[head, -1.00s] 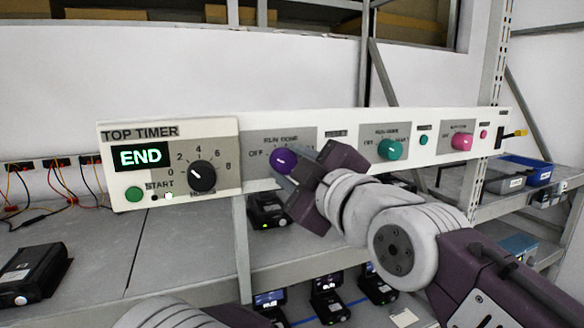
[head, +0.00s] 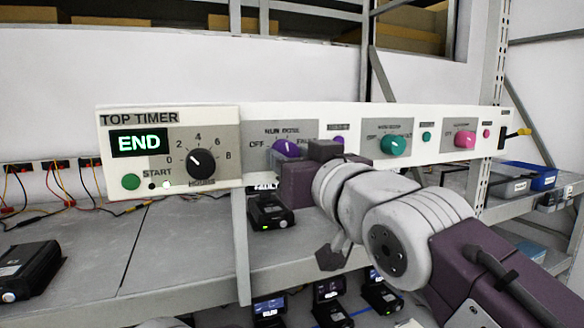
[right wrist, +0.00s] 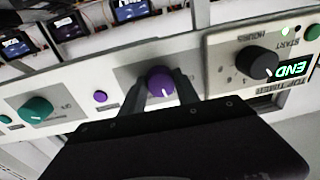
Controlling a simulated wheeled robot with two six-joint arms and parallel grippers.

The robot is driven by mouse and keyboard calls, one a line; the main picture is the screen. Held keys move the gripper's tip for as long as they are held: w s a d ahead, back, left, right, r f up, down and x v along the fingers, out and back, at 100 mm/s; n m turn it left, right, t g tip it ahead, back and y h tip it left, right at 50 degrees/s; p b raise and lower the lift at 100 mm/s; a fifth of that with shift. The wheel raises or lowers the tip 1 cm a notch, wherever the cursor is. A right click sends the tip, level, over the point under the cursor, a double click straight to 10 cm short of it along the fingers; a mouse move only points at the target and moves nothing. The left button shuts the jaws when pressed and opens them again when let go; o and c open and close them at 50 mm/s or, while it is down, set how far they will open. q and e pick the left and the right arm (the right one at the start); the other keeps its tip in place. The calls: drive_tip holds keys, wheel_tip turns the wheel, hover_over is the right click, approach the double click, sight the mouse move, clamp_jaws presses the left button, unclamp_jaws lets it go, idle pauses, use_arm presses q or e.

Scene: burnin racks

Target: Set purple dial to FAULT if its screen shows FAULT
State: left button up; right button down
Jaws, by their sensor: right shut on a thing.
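The purple dial (head: 284,149) is on the white panel, with OFF at its left, RUN and DONE above and FAULT at its right. My right gripper (right wrist: 160,88) has its two fingers on either side of the purple dial (right wrist: 160,78) and is shut on it. In the right wrist view, which is upside down, the dial's white mark points down, so roughly up on the panel. In the head view my gripper hides part of the dial. A black device (head: 268,212) below has a partly covered screen (head: 265,187) that seems to read FAULT. My left gripper is out of view.
The timer box (head: 170,155) with a black knob and END display is to the left. A teal dial (head: 393,145) and a pink dial (head: 465,140) are to the right. Several devices stand on the shelves below. A blue bin (head: 530,175) sits at far right.

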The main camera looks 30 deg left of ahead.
drive_tip(key=shift+s+r+m+t+b, duration=0.15)
drive_tip(key=shift+m+b, duration=0.25)
drive_tip(key=shift+m, duration=0.4)
drive_tip(key=shift+w+r+m+t+b, duration=0.15)
drive_tip(key=shift+m+b, duration=0.2)
drive_tip(key=shift+m, duration=0.45)
drive_tip(key=shift+s, duration=0.1)
drive_tip(key=c, duration=1)
unclamp_jaws()
drive_tip(key=shift+o, duration=0.5)
drive_tip(key=shift+a+f, duration=0.1)
drive_tip(key=shift+f, duration=0.1)
drive_tip(key=shift+f, duration=0.1)
drive_tip(key=b+v, duration=0.5)
drive_tip(key=v, duration=0.3)
drive_tip(key=shift+s+d, duration=0.15)
drive_tip(key=shift+d, duration=0.25)
